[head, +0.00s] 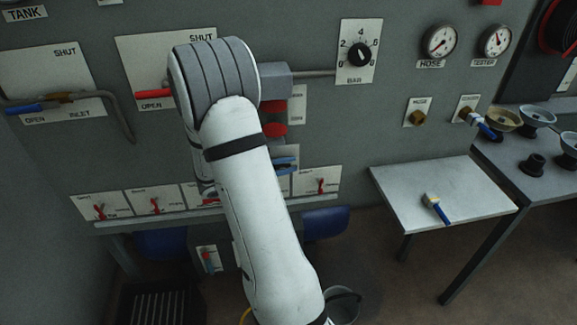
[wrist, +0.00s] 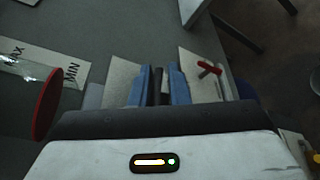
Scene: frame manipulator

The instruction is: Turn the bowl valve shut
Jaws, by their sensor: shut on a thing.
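My gripper (head: 286,163) is at the low row of small valve plates, in front of the plate left of the rightmost one. In the wrist view its two blue fingers (wrist: 158,86) are close together on a narrow dark piece, which I take to be the bowl valve's handle; it is mostly hidden. The plate (wrist: 121,80) behind the fingers is partly covered and its label cannot be read. The rightmost plate's red lever (head: 320,186) is free, and also shows in the wrist view (wrist: 209,69). Other red levers (head: 155,205) stand to the left.
A clear sight tube (wrist: 22,80) with a red end cap (wrist: 47,104) is close left of my gripper. A side table (head: 410,192) with a blue-handled brush (head: 435,207) stands to the right. A bucket (head: 341,305) is on the floor below.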

